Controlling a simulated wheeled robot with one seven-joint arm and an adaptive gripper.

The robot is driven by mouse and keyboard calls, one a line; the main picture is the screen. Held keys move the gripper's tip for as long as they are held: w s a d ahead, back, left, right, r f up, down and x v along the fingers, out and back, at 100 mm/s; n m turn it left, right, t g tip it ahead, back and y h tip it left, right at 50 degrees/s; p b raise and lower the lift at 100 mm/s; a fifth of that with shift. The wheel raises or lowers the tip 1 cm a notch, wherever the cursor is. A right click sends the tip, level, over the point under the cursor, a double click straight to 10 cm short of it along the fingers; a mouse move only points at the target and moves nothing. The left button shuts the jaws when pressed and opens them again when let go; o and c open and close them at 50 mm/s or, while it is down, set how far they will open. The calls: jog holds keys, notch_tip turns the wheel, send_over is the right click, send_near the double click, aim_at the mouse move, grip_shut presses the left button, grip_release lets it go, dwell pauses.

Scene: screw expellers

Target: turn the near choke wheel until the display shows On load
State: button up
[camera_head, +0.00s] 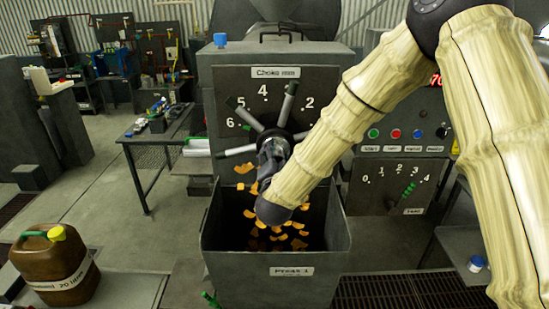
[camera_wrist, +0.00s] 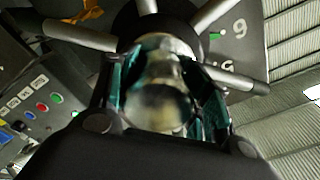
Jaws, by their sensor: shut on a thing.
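The near choke wheel (camera_head: 288,103) is on the front of the grey press, under a "Choke mm" label (camera_head: 276,72) and ringed by a number scale. My gripper (camera_head: 272,156) is at the hub, partly hidden by my forearm. In the wrist view the gripper's fingers (camera_wrist: 165,75) are shut around the shiny hub (camera_wrist: 160,100), with spokes (camera_wrist: 78,36) fanning out behind. A red-digit display (camera_head: 436,80) at the right is mostly hidden by my arm, and its text cannot be read.
Below the wheel is an open bin (camera_head: 222,246) labelled "Press 1", with orange flakes in and above it. A button panel (camera_head: 406,134) and a numbered lever scale (camera_head: 385,190) are on the right. A brown jug (camera_head: 48,268) stands front left; a side table (camera_head: 150,140) is behind.

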jog(key=shift+f+b, duration=0.2)
jog(key=shift+b, duration=0.35)
jog(key=m+b, duration=0.2)
jog(key=b, duration=0.1)
jog(key=shift+f, duration=0.15)
jog(key=m+b, duration=0.2)
jog(key=b, duration=0.2)
jog(key=shift+m, duration=0.4)
jog(key=shift+r+m+b, duration=0.2)
jog(key=shift+m+b, duration=0.1)
jog(key=shift+b, duration=0.35)
jog(key=shift+r, duration=0.15)
jog(key=o, duration=1.5)
jog(key=shift+c, duration=0.2)
